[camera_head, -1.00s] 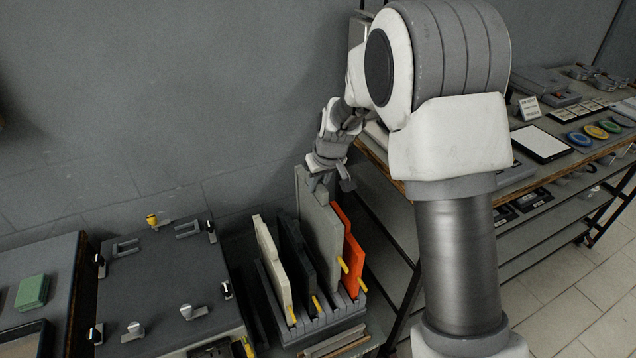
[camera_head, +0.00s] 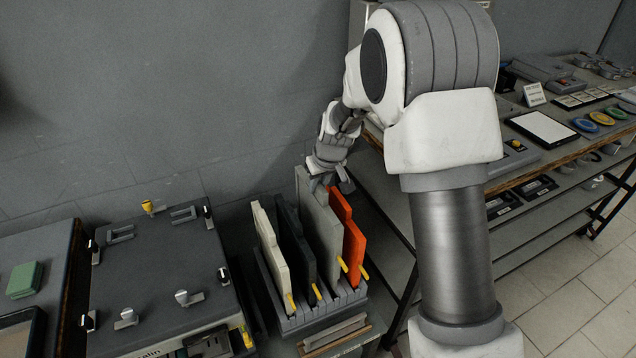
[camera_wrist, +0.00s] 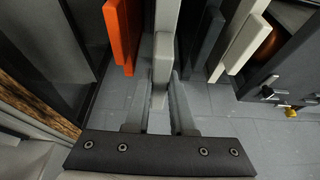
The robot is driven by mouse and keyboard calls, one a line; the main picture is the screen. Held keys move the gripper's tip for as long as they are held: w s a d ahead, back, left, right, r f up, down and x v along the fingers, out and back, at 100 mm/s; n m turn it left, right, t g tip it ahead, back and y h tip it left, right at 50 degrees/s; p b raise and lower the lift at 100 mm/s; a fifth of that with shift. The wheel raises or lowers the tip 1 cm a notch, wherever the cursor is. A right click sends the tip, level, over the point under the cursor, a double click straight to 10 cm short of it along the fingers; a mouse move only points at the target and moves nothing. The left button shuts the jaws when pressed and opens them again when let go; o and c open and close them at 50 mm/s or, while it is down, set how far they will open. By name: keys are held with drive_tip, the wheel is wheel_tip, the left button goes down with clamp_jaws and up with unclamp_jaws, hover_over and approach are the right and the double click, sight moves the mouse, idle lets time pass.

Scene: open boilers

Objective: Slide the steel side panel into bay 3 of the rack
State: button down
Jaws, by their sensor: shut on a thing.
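The grey steel side panel (camera_head: 320,222) stands upright in the slotted rack (camera_head: 322,312), between a dark panel (camera_head: 295,245) on its left and an orange panel (camera_head: 352,240) on its right. My gripper (camera_head: 326,180) is shut on the panel's top rear end. In the wrist view the fingers (camera_wrist: 160,105) lie on both sides of the grey panel (camera_wrist: 165,45). The panel's lower edge is hidden among the rack slots, so I cannot tell whether it is fully seated. Bay numbers are not readable.
A cream panel (camera_head: 270,255) stands at the rack's left. A dark boiler case (camera_head: 160,270) with latches lies left of the rack. A shelved bench (camera_head: 545,150) with parts and trays stands to the right. The wall is close behind.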

sight(318, 208)
drive_tip(key=shift+f+b, duration=2.5)
drive_tip(key=shift+f, duration=0.6)
drive_tip(key=shift+f+b, duration=0.7)
drive_tip(key=shift+f, duration=0.2)
drive_tip(key=c, duration=0.7)
unclamp_jaws()
drive_tip(key=shift+s+f, duration=0.1)
drive_tip(key=p+v, duration=0.2)
drive_tip(key=v, duration=1.5)
drive_tip(key=shift+r, duration=0.3)
